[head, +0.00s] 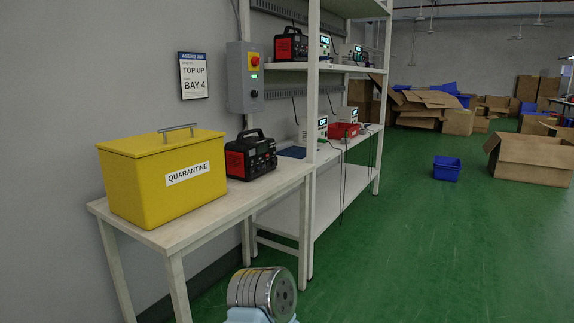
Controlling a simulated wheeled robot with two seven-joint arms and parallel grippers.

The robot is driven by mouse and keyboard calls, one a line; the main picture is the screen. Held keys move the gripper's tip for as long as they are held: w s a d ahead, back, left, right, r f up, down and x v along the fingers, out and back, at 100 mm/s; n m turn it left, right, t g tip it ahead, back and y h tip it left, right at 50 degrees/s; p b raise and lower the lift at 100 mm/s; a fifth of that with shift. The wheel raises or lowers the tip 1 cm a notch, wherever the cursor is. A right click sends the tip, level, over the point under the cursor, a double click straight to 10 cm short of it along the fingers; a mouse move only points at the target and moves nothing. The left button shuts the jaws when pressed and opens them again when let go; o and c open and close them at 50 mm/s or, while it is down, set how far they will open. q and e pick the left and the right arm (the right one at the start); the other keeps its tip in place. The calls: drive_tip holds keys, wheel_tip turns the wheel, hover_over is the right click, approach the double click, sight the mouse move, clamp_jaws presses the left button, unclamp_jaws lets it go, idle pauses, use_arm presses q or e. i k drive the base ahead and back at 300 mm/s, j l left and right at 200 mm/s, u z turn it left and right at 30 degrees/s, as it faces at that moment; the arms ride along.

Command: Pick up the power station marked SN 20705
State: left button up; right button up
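A black and red power station (250,155) with a top handle stands upright on the near table, just right of the yellow box. A second black and red power station (290,45) stands on the upper shelf of the white rack. No serial number is readable on either, so I cannot tell which is SN 20705. Neither of my grippers is in view. A metal round joint of my own arm shows at the bottom centre, well below and in front of the table.
A yellow lidded box marked QUARANTINE (165,180) fills the left of the white table (215,207). A rack post (312,120) stands right of the near power station. The green floor right of the table is clear up to a blue bin (447,169).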

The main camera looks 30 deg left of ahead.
sight(242, 154)
drive_tip(key=i+l+u, duration=0.1)
drive_tip(key=i+u, duration=0.3)
drive_tip(key=i+l+u, duration=0.2)
drive_tip(key=u, duration=0.2)
drive_tip(key=i+l+u, duration=0.3)
drive_tip(key=u, duration=0.15)
drive_tip(key=i+l+u, duration=0.4)
drive_tip(key=k+l, duration=0.05)
drive_tip(key=k, duration=0.05)
